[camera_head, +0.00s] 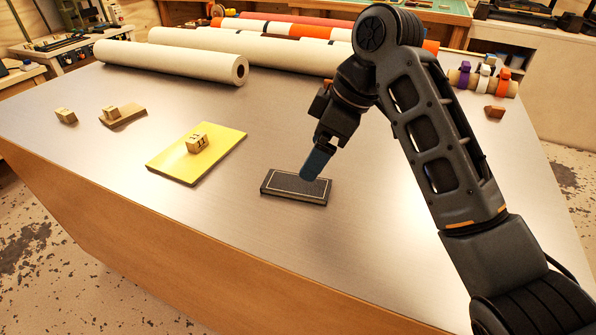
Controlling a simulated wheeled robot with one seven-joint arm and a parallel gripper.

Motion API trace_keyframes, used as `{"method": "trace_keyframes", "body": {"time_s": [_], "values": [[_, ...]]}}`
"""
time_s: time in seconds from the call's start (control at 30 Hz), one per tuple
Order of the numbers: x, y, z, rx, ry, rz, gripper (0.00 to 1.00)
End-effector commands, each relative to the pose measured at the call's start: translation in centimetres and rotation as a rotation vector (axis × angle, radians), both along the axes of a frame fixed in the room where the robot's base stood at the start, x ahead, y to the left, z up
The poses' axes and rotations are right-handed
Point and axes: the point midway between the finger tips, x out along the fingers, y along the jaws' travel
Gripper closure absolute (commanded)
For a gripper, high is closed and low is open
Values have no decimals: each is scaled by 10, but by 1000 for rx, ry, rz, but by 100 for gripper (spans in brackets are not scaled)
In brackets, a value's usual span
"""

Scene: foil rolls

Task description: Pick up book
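A dark, flat, book-like item (283,186) with a thin pale border line on its top lies on the metal tabletop near the middle. I take it for the book. My gripper (313,170) points down over its right part, with the fingertips at or just above its top surface. I cannot tell whether they touch it. The fingers line up in this view, so the gap between them is hidden. The book lies flat on the table.
A yellow flat panel (178,168) bearing a wooden block (197,143) lies to the left. Farther left are a small block (66,115) and a wooden piece (123,118). Long rolls (170,62) lie along the back. The tabletop (215,215) in front is clear.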

Motion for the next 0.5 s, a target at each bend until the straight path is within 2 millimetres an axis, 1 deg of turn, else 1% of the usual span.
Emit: {"method": "trace_keyframes", "body": {"time_s": [0.33, 0.5], "values": [[-1, 14, -33, 0, 3, 0, 6], [-1, 23, -56, -1, 3, 1, 6]]}}
